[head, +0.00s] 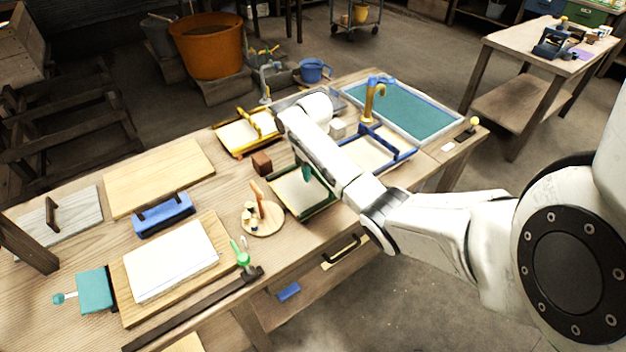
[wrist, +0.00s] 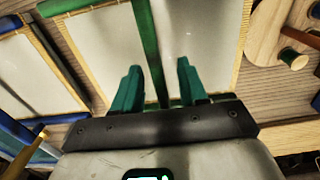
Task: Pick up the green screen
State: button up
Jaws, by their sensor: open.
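The green screen (head: 293,196) lies on the workbench, a pale mesh panel with a dark green frame, partly hidden by my arm in the head view. In the wrist view its green bar (wrist: 146,38) runs across pale mesh panels. My gripper (wrist: 158,66) has two teal fingers, spread apart and empty. The bar passes between the fingertips in the wrist view; I cannot tell how far below them it is. In the head view my gripper (head: 306,174) is over the screen.
A blue-framed screen (head: 372,150) lies to the right and a yellow-framed screen (head: 246,133) behind left. A brown block (head: 262,162) and a round wooden stand (head: 263,220) with small pieces sit close by. A water tub (head: 410,108) stands at the far right end.

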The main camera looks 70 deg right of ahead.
jog(key=shift+f, duration=1.3)
jog(key=shift+c, duration=0.3)
grip_shut()
